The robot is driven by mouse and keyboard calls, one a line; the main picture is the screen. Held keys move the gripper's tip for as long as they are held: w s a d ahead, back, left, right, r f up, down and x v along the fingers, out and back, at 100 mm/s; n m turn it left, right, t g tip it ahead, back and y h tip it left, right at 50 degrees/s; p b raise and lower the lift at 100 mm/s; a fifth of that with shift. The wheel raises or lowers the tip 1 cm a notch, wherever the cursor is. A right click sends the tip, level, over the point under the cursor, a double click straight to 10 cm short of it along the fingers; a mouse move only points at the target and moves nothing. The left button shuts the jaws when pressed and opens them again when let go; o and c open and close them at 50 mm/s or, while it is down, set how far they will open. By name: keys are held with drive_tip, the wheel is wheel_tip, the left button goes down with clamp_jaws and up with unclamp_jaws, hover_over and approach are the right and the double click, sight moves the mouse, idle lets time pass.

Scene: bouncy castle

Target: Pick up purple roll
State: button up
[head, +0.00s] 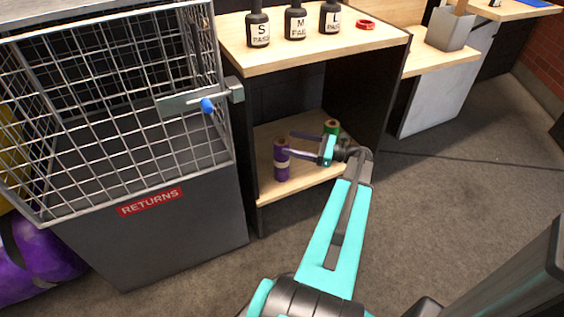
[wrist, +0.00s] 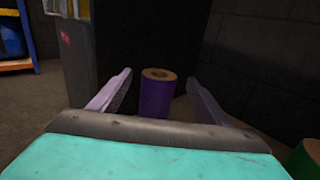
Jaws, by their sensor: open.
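In the wrist view my gripper (wrist: 158,92) is open and holds nothing. I cannot tell whether a fingertip touches the roll.
A green roll (head: 332,128) stands behind my gripper on the shelf (head: 262,190); its edge (wrist: 304,160) shows at lower right in the wrist view. The desk top (head: 330,55) above carries several black bottles and red tape (head: 365,24). A wire returns cage (head: 110,110) stands left. Carpet is free at right.

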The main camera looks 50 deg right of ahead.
sight(278, 141)
drive_tip(key=shift+b+x, duration=0.35)
drive_tip(key=shift+x, duration=1.5)
drive_tip(key=shift+f+b+x, duration=0.15)
drive_tip(key=shift+b+x, duration=0.4)
drive_tip(key=shift+x, duration=0.45)
drive_tip(key=shift+f+b+x, duration=0.15)
drive_tip(key=shift+b+x, duration=0.4)
drive_tip(key=shift+x, duration=0.4)
drive_tip(key=shift+w+a+r, duration=0.1)
drive_tip(key=shift+w+a, duration=0.25)
drive_tip(key=shift+w, duration=0.3)
clamp_jaws()
